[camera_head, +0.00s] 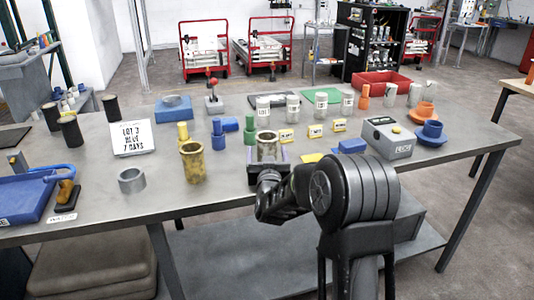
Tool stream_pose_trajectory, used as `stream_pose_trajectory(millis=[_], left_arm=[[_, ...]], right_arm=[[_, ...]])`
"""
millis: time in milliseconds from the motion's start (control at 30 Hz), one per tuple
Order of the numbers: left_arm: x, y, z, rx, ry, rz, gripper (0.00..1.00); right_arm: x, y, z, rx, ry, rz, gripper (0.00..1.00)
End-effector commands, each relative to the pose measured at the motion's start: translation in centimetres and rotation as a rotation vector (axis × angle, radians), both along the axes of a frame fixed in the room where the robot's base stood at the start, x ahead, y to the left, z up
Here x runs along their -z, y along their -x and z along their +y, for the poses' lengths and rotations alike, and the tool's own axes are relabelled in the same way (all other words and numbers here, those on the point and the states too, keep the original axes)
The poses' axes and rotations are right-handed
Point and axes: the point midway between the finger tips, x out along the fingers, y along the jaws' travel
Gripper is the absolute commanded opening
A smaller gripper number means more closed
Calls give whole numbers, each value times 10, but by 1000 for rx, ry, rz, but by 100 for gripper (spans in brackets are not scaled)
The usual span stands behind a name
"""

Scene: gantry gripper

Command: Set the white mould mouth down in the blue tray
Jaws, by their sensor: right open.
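The blue tray (24,199) sits at the left end of the grey table, partly cut off by the picture edge. A pale grey ring (131,181) stands on the table to the right of the tray; it may be the white mould mouth, but I cannot be sure. My right gripper (267,160) is open near the table's front edge, pointing away from me. A translucent, brownish cylinder (267,144) shows at its fingers; I cannot tell whether they touch. My left gripper is not in view.
A yellow-brown cup (193,162) stands between the ring and my right gripper. A white sign (131,137) and dark cylinders (70,131) stand behind the ring and tray. A grey box (388,137) is on the right. The table's front strip near the ring is clear.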

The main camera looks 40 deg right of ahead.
Motion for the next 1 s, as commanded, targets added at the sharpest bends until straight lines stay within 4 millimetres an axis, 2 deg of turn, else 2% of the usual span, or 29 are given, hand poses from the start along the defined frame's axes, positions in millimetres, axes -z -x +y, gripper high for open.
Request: stream_pose_trajectory(millis=[267, 1000], left_arm=[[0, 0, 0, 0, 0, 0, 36], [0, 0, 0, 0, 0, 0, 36]], right_arm=[[0, 0, 0, 0, 0, 0, 79], [0, 0, 0, 0, 0, 0, 19]])
